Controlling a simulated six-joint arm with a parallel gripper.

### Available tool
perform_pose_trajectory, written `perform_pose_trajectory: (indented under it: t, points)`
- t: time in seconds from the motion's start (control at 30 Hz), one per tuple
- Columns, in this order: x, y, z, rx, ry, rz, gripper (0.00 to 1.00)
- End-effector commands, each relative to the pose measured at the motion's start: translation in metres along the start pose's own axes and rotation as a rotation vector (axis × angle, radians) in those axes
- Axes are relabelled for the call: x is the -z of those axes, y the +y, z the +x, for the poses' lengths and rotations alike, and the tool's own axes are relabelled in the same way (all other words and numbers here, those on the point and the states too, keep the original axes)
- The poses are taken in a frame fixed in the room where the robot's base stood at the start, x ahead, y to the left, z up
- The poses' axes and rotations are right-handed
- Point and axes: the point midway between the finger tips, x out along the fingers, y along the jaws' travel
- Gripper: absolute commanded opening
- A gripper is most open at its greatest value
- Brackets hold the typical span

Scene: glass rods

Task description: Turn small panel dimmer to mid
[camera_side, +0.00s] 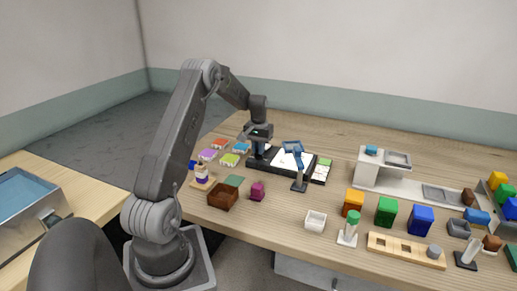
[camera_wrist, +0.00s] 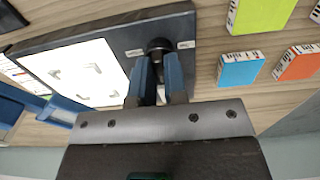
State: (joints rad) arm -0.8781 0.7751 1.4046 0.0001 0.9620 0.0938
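The small panel (camera_wrist: 110,33) is a dark slab with a white face bearing pale raised marks, tilted across the upper left of the wrist view. Its dimmer appears to be the round black knob (camera_wrist: 160,46), with a small grey label on each side. My gripper (camera_wrist: 160,62) has its two blue fingers on either side of this knob, with a narrow dark gap between them. Whether they press on it I cannot tell. In the side view my gripper (camera_side: 257,152) is down at the left end of the dark panel (camera_side: 265,167). The knob is hidden there.
Several coloured boxes lie close by, including a blue one (camera_wrist: 240,69) and an orange one (camera_wrist: 297,62).

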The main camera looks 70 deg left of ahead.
Motion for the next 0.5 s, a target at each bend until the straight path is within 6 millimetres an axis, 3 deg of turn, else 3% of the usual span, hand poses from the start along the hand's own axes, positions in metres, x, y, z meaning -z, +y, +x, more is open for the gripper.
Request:
perform_pose_trajectory:
  t: [0.27,0.5]
  points:
    - [0.0003,0.0000,-0.0003,0.000,0.001,-0.001,0.38]
    - [0.0002,0.0000,-0.0009,0.000,0.001,-0.001,0.38]
